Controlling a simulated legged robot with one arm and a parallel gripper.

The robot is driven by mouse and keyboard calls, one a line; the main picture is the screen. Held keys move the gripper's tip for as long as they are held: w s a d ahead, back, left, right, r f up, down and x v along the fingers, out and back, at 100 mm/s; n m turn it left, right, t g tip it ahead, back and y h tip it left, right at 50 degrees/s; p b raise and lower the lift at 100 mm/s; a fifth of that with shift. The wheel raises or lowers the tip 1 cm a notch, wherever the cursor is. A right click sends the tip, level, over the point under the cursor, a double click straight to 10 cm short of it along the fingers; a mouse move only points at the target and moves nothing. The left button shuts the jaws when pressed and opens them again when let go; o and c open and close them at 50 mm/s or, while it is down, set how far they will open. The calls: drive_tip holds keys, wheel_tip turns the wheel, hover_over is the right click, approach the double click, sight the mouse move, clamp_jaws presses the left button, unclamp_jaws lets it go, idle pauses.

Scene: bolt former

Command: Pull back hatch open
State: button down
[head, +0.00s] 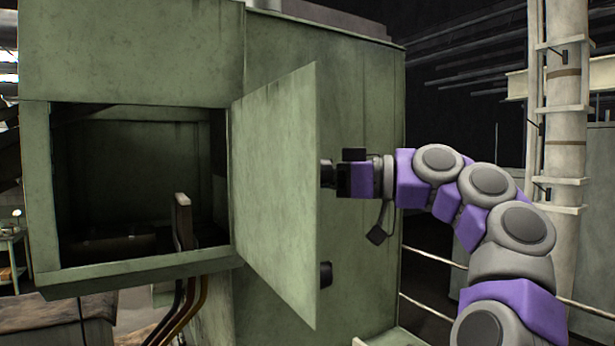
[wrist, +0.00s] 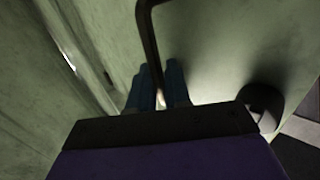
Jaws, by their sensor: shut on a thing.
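The green hatch (head: 275,190) is a flat panel that stands swung out from the machine, with its hinge side at the right edge of the dark square opening (head: 140,185). My gripper (head: 330,174) is on the far, outer side of the panel, at its right edge in the head view; the panel hides the fingertips there. In the wrist view my blue fingers (wrist: 158,90) are shut around a dark bent handle bar (wrist: 148,40) in front of a green surface.
A dark knob (head: 326,274) sits low on the panel's outer side. A brown lever (head: 183,222) and cables stand at the opening. The green machine body (head: 365,110) is behind the panel. Pale rails (head: 435,257) and a column (head: 562,120) stand at the right.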

drive_tip(key=c, duration=1.4)
unclamp_jaws()
drive_tip(key=shift+a, duration=0.1)
drive_tip(key=shift+c, duration=0.2)
drive_tip(key=shift+o, duration=0.7)
drive_tip(key=shift+w, duration=0.1)
drive_tip(key=shift+a, duration=0.2)
drive_tip(key=s+d+p, duration=0.2)
drive_tip(key=s+d, duration=0.1)
drive_tip(key=d, duration=1.4)
drive_tip(key=shift+s+d, duration=0.1)
